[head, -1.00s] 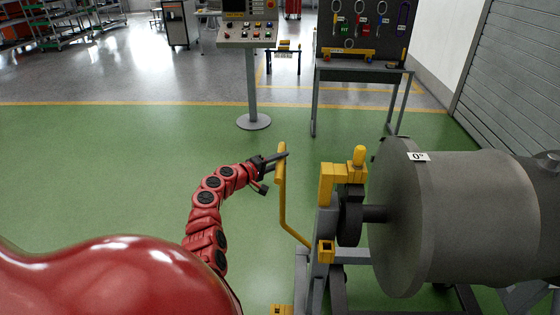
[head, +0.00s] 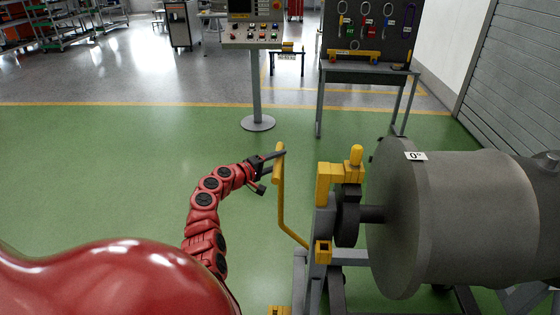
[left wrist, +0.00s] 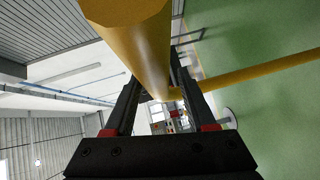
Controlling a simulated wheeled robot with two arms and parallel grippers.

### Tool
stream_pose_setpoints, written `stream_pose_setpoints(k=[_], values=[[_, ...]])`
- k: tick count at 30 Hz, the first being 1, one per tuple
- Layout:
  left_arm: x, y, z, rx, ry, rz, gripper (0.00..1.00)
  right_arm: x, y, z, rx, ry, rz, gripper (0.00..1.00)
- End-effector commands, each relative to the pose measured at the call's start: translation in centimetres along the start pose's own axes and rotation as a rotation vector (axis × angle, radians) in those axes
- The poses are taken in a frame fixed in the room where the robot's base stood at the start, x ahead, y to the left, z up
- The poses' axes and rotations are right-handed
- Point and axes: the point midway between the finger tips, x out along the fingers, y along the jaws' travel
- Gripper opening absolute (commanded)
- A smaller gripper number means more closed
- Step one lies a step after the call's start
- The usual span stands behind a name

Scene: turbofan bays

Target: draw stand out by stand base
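The engine stand (head: 322,215) is a grey frame with yellow parts at the lower right of centre in the head view. It carries a large grey drum-shaped engine (head: 460,215) marked "0°". A bent yellow handle bar (head: 280,200) rises from the stand's left side. My left gripper (head: 276,158) is at the upper end of this bar. In the left wrist view the dark fingers (left wrist: 155,95) lie on both sides of the yellow bar (left wrist: 135,40) and appear closed on it. The stand's base is partly cut off by the lower picture edge. My right gripper is out of view.
A control console on a post (head: 256,90) and a workbench with a tool board (head: 365,70) stand behind. A roller shutter (head: 515,75) is at the right. Green floor (head: 90,170) is clear at the left, up to a yellow line.

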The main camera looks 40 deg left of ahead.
Motion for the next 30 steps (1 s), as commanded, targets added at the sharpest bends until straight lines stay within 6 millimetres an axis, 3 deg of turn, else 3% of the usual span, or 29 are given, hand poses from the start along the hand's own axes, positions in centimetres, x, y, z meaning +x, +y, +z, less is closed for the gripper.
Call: stream_pose_setpoints(k=[11,17,23,30], values=[[0.1,0.3,0.4,0.0,-0.009,0.006,0.64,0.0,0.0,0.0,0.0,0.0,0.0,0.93],[-1.4,0.3,0.4,-0.001,-0.01,0.01,0.64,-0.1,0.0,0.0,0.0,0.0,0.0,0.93],[-5.1,0.1,0.2,0.001,-0.002,0.008,0.64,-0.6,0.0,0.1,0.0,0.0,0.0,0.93],[-11.1,-0.1,0.1,0.002,0.0,0.006,0.64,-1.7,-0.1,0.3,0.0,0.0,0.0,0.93]])
